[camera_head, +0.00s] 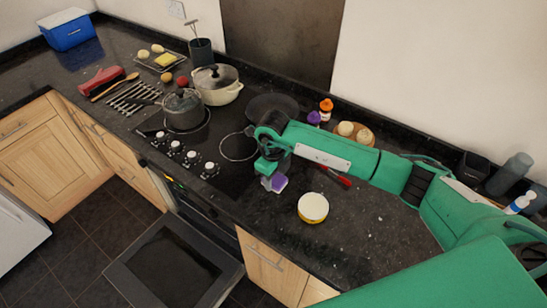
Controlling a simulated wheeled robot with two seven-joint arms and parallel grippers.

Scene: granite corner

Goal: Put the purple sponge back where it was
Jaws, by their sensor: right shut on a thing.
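The purple sponge (278,185) is at the front edge of the dark granite counter, right of the hob. It has a lighter lavender side. My right gripper (267,172) reaches in from the right and points down, shut on the sponge. The green wrist hides part of the sponge's top, and I cannot tell whether the sponge touches the counter. My left gripper is not in view.
A white and yellow round tin (313,208) stands right of the sponge. A red-handled tool (333,175) lies behind it. A dark pot (184,110) and cream pot (217,86) stand on the hob. The oven door (172,267) hangs open below.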

